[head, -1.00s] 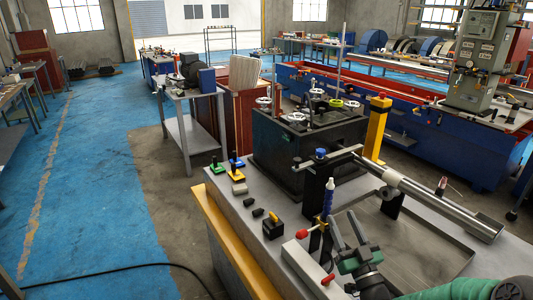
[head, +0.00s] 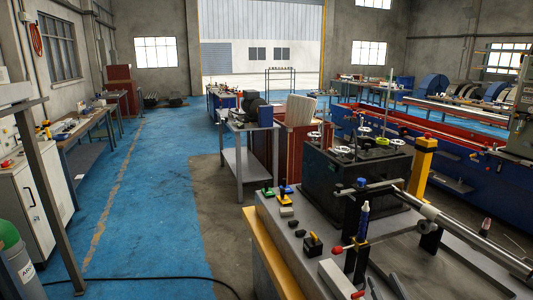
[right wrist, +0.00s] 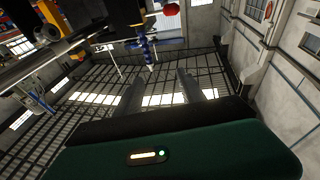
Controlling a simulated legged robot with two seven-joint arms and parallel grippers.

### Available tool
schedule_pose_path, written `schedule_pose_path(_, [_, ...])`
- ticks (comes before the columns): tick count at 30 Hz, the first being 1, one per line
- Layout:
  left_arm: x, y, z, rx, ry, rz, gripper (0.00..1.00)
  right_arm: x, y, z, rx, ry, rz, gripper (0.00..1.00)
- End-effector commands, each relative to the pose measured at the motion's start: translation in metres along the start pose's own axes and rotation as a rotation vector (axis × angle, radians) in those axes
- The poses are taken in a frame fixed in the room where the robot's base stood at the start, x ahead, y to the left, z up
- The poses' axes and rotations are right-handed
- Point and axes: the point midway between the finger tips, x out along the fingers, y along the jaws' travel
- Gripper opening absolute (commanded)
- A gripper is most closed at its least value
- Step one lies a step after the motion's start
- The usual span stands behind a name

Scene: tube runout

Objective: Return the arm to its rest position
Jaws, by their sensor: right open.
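My right gripper (head: 383,282) shows only by its dark fingertips at the bottom edge of the head view, over the steel bench (head: 292,252). In the right wrist view the two fingers (right wrist: 160,84) stand apart with nothing between them, pointing up toward the roof and windows. The rest of the right arm is out of the head view. My left gripper is not in view. A long metal tube (head: 452,236) lies slantwise across the bench's right part, apart from the fingertips.
A blue upright pointer (head: 364,221) on a black stand is close behind the gripper, with a red knob (head: 337,249). A black block with handwheels (head: 345,185) and a yellow post (head: 421,170) stand behind. Blue floor (head: 165,200) at left is clear apart from a cable.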

Motion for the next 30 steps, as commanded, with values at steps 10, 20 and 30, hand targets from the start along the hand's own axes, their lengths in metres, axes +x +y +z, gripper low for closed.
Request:
schedule_pose_path(10, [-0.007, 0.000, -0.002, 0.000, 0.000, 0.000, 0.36, -0.024, -0.062, 0.072, -0.064, -0.505, -0.097, 0.47])
schedule_pose_path(20, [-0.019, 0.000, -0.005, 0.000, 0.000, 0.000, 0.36, -0.178, -0.108, 0.087, -0.039, -1.276, 0.020, 0.47])
schedule_pose_path(30, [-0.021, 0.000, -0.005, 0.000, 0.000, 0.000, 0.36, -0.263, -0.139, 0.066, 0.094, -1.557, 0.080, 0.47])
